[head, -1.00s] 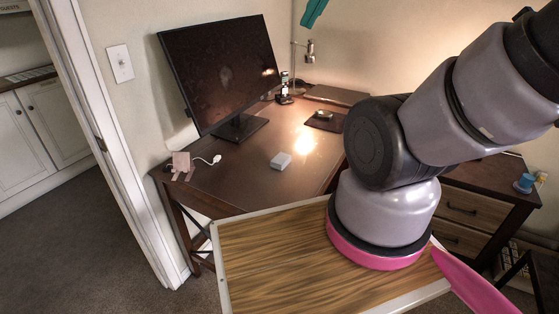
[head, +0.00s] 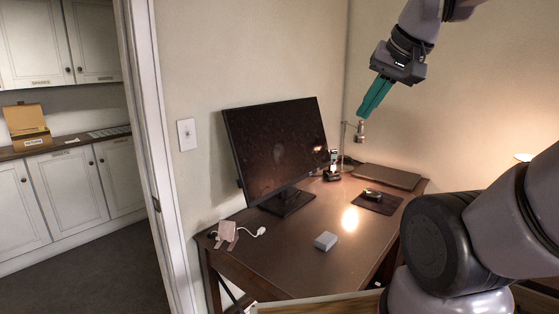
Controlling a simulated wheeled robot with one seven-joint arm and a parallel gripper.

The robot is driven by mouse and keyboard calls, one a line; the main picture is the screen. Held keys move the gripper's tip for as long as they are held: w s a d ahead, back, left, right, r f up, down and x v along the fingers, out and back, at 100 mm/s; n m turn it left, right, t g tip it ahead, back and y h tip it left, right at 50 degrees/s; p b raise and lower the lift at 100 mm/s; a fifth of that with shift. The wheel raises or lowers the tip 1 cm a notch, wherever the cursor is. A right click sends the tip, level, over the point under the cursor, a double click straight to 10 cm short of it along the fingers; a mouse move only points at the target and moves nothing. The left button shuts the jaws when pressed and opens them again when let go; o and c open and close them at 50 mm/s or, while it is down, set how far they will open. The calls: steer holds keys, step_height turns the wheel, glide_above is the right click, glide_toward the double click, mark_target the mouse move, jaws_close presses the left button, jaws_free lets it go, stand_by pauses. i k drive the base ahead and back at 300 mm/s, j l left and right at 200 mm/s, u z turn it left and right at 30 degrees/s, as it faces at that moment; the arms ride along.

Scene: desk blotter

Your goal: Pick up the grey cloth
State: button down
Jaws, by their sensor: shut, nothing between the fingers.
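A small light-grey, block-shaped item (head: 325,241) lies on the brown desk (head: 290,262), near its front middle. It is the only grey thing there that could be the folded cloth, but I cannot tell for sure at this size. My gripper (head: 364,114) has teal fingers, shut together and empty. It is raised high against the wall, above the back of the desk and well apart from the grey item, with its fingers pointing down and left.
A large monitor (head: 278,146) stands at the desk's left. A dark mat (head: 388,207) with a small object on it, a closed laptop (head: 386,176) and a lamp (head: 360,134) are at the back right. A pinkish item (head: 227,231) and white cable lie front left. The desk around the grey item is clear.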

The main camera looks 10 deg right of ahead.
mark_target(326, 240)
steer(key=l+u, duration=0.35)
steer(key=l, duration=0.2)
steer(key=l+u, duration=0.35)
steer(key=l, duration=0.2)
